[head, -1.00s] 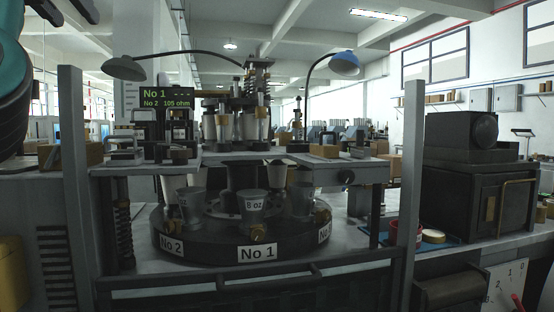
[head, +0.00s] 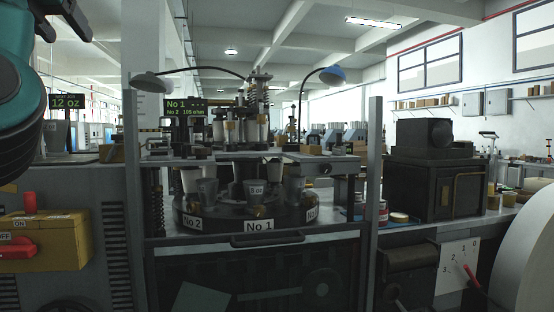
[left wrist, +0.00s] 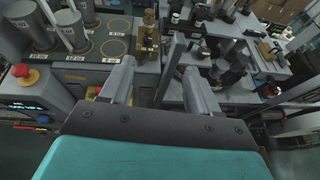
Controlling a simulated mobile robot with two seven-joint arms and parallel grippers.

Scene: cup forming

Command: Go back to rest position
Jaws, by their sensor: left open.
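My left gripper (head: 66,18) shows at the top left corner of the head view, beside my teal arm. Its dark fingers are partly cut off by the frame edge. In the left wrist view the two grey fingers (left wrist: 157,82) stand wide apart with nothing between them. They are above and in front of a bench with grey cylinders (left wrist: 70,30). My right gripper is not in view.
The cup machine's round turntable (head: 225,222) with metal cups stands in the middle behind a grey frame. A yellow switch box (head: 70,245) is at left, a dark oven-like box (head: 432,190) at right. A red emergency button (left wrist: 24,72) shows in the wrist view.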

